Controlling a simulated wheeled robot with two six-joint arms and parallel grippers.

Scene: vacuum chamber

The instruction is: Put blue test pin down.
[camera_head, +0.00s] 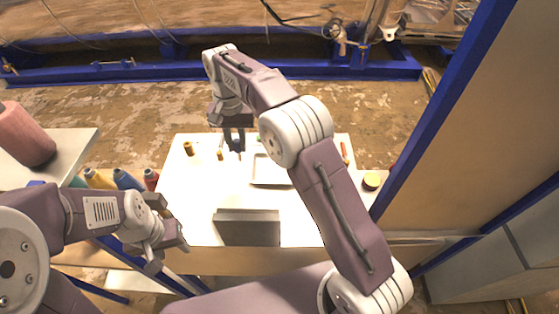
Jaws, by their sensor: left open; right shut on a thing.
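My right gripper (234,143) reaches over the far part of the white table (190,205) and is shut on a small blue thing, which looks like the blue test pin (237,145). The fingers hide much of it. I cannot tell whether its lower end touches the table. My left gripper (167,246) is open and apparently empty, low at the table's near left edge.
A grey box (247,229) sits at the near edge. Coloured cones (127,180) stand beyond the table's left side.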

